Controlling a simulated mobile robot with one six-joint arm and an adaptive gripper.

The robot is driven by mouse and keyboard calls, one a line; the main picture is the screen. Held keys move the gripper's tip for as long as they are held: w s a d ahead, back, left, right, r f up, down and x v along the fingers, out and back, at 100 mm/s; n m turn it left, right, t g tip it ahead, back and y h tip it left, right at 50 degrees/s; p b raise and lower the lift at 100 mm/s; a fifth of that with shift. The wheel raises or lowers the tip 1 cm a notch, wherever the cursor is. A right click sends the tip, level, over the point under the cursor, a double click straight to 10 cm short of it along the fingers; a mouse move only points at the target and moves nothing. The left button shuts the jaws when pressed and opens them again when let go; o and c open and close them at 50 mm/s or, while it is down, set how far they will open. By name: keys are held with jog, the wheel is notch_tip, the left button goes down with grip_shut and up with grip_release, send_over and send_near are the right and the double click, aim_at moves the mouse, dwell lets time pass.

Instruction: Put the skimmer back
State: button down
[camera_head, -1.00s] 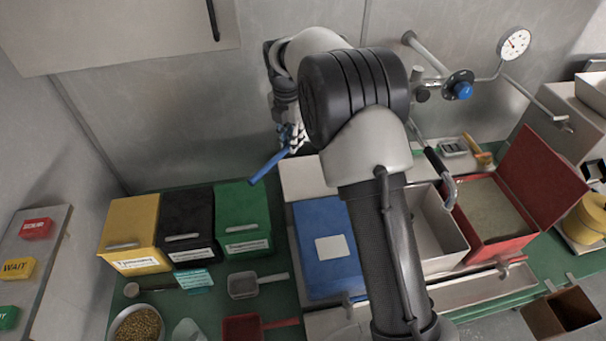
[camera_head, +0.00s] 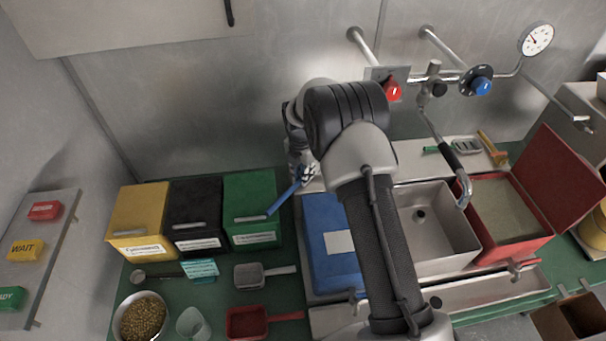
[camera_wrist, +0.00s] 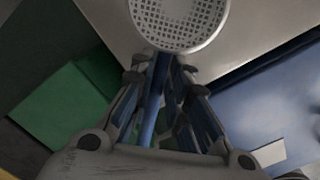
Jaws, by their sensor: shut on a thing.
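The skimmer has a blue handle (camera_head: 284,199) and a round, perforated metal head (camera_wrist: 180,18). My gripper (camera_head: 304,174) is shut on the handle. In the wrist view, the handle runs between the fingers of my gripper (camera_wrist: 160,78), and the head lies beyond the fingertips at the top edge, partly cut off. In the head view, the handle end points down and left, over the right edge of the green bin (camera_head: 250,197). The skimmer's head is hidden there by my arm.
Black (camera_head: 194,212) and yellow (camera_head: 138,215) bins stand left of the green bin. A blue-lidded box (camera_head: 325,215), steel basin (camera_head: 440,255) and open red box (camera_head: 548,195) lie rightward. Utensils, including a yellow-handled one (camera_head: 487,143), lie on the back ledge. Pipes and valves (camera_head: 480,84) line the wall.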

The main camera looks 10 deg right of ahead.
jog(key=shift+f, duration=0.1)
jog(key=c, duration=1.5)
grip_release()
jog(key=shift+c, duration=0.2)
